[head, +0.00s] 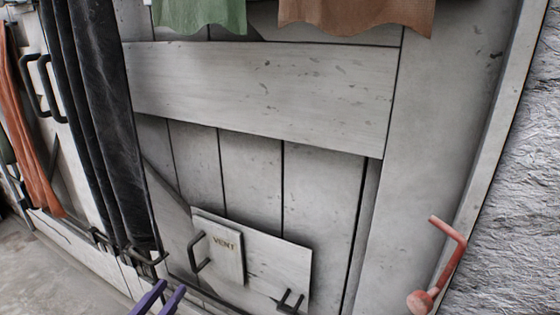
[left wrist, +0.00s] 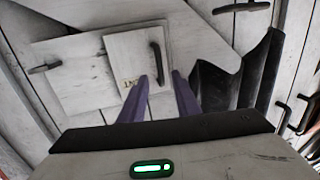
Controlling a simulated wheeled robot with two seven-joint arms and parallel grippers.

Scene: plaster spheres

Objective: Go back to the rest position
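My left gripper (head: 171,287) shows at the bottom of the head view as two purple fingers. A gap shows between the fingertips, so it is open and empty. It is below and left of a small white vent panel (head: 226,268) lettered "VENT", which has a dark handle (head: 200,253). In the left wrist view, the gripper (left wrist: 160,76) points at the vent panel (left wrist: 125,60). The vent handle (left wrist: 157,64) shows beyond the fingertips, apart from them. My right gripper is not in view.
The vent panel sits on a whitish board (head: 285,262) low on a plank wall. Dark cloth (head: 100,110) hangs left. A red lever (head: 440,260) is at lower right. Green (head: 200,14) and brown cloths (head: 355,15) hang above. Floor (head: 50,275) is clear at lower left.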

